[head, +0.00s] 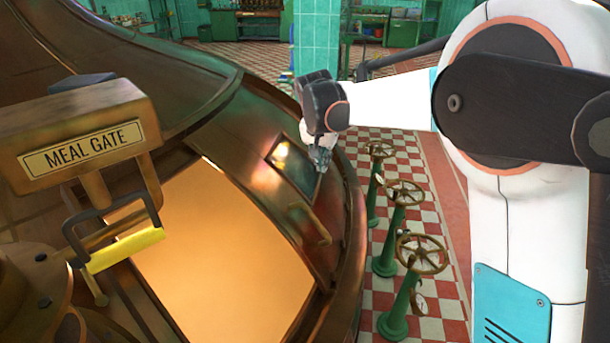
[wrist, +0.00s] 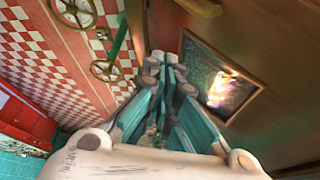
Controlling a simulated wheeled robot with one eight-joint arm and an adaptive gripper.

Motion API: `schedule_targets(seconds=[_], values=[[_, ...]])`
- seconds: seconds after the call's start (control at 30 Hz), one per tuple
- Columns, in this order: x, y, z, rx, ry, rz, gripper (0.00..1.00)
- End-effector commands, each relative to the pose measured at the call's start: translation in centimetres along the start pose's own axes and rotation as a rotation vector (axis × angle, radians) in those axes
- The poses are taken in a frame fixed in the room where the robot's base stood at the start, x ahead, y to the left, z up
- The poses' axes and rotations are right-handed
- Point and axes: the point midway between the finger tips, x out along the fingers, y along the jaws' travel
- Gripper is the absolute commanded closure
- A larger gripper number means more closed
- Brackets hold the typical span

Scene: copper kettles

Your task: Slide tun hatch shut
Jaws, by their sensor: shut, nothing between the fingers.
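The copper tun (head: 60,50) fills the left of the head view. Its hatch opening (head: 215,255) is wide and glows orange inside. The hatch panel (head: 255,165), with a small dark window (head: 295,165) and a bar handle (head: 310,225), sits at the far right side of the opening. My gripper (head: 320,160) is shut and empty by the window's right end. In the wrist view the shut fingers (wrist: 172,68) lie just left of the window (wrist: 222,80), and part of a copper bar (wrist: 200,7) shows at the top edge. Contact with the panel cannot be told.
A meal gate box (head: 80,140) with a yellow-gripped lever (head: 125,250) stands at the left. Several green valve stands with handwheels (head: 422,254) line the checkered floor (head: 440,215) right of the tun. A green tiled pillar (head: 316,35) stands behind.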

Motion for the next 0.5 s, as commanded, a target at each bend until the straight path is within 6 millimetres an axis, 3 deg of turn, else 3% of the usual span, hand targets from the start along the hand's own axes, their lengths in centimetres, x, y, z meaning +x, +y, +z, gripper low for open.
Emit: schedule_targets(seconds=[0.03, 0.2, 0.5], values=[[0.6, -1.5, -0.6, 0.011, -0.003, 0.008, 1.00], [3.3, -4.5, -1.3, 0.055, -0.011, 0.038, 1.00], [5.8, -6.4, -1.4, 0.087, -0.016, 0.059, 1.00]])
